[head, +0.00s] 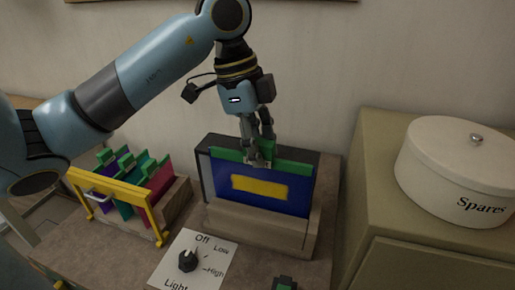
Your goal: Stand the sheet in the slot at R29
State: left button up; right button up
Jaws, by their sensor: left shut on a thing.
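The sheet (290,195) is blue with a yellow rectangle and a green strip along its top edge. It stands nearly upright in front of a dark box (222,146), behind a low stone-coloured ledge (258,222) that hides its lower edge. My left gripper (259,161) comes from above and is shut on the green strip near its middle. A rack (180,198) at the left holds several coloured sheets, purple, green and crimson, with green top strips. No R29 label can be read, so I cannot tell which slot it names. My right gripper is not in view.
A yellow bar frame (110,184) stands at the rack's front. A card with a black knob (188,260) reads Off, Low, High, Light. A small dark green object (284,283) shows at the bottom edge. A white lidded tin (458,170) marked Spares stands on a cabinet (400,240) at right.

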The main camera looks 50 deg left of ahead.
pick_arm(q)
jog(key=shift+r+p, duration=0.25)
jog(key=shift+p, duration=0.1)
grip_shut()
jog(key=shift+s, duration=0.15)
dwell(0.3)
jog(key=shift+d+f, duration=0.1)
jog(key=shift+f, duration=0.15)
dwell(0.6)
jog(key=o, duration=0.9)
grip_release()
jog(key=p+v, duration=0.2)
jog(key=d+p+v, duration=0.1)
jog(key=p+v, duration=0.4)
jog(key=shift+w+d+r, duration=0.2)
jog(key=shift+w, duration=0.15)
jog(key=shift+o, duration=0.2)
jog(key=shift+f, duration=0.1)
